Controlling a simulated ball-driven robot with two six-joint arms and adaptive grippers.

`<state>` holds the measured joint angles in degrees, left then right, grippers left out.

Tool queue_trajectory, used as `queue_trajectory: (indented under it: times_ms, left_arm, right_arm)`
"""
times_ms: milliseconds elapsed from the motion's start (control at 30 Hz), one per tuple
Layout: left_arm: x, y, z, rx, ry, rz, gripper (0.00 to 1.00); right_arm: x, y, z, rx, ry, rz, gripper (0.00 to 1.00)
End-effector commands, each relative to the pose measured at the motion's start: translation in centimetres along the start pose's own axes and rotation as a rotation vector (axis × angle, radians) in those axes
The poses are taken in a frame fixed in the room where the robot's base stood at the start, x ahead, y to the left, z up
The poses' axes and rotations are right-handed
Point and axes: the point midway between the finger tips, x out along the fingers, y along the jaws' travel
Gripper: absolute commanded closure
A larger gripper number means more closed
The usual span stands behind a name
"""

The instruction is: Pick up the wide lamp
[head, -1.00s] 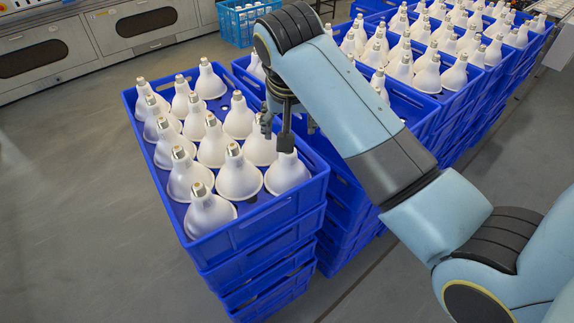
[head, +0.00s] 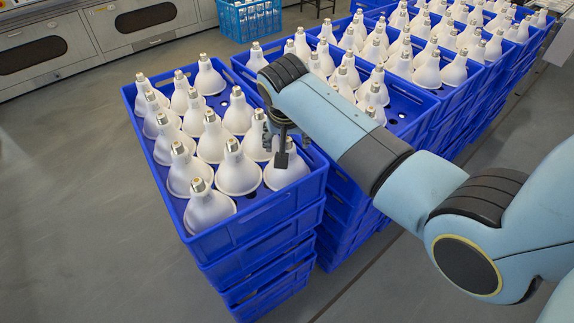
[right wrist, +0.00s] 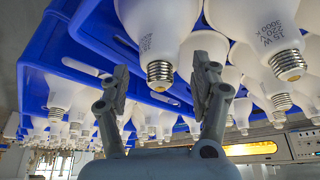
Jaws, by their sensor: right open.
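Wide white lamps with metal screw caps stand cap-up in several rows in the nearest blue crate (head: 262,218). My right gripper (head: 276,146) is over this crate's right side, at the cap height of the near-right corner lamp (head: 287,172). A finger hides part of that lamp's top. In the right wrist view, where lamps hang caps-down, the right gripper (right wrist: 160,82) is open, with its fingers apart. A lamp (right wrist: 157,30) shows with its cap between the fingers in the picture; I cannot tell whether they touch it. My left gripper is not in view.
More blue crates (head: 408,100) of white lamps stand close behind and to the right, stacked high. A light blue crate (head: 250,22) and grey machines (head: 90,35) are at the back. The floor left of the near stack is clear.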

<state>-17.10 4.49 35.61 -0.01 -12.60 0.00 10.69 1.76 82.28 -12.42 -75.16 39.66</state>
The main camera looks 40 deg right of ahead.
Motion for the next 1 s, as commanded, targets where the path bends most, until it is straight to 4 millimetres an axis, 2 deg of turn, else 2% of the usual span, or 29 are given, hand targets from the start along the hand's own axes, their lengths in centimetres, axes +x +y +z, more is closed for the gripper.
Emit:
queue_trajectory:
  times_ms: [67,500,567,867,1000]
  left_arm:
    - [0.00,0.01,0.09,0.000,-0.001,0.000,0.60]
    - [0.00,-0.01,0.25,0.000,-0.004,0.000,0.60]
    - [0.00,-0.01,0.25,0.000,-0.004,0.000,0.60]
    - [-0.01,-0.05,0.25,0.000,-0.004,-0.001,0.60]
    - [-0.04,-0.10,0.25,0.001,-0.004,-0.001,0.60]
  right_arm:
    - [-0.01,0.00,0.02,0.000,0.000,0.000,0.36]
    - [-0.03,0.01,0.06,-0.001,-0.001,0.000,0.94]
    - [-0.03,0.01,0.07,-0.001,-0.001,0.000,1.00]
    - [-0.06,-0.01,0.01,-0.001,0.000,0.000,1.00]
    - [-0.80,-0.05,-0.35,0.000,0.001,-0.001,1.00]
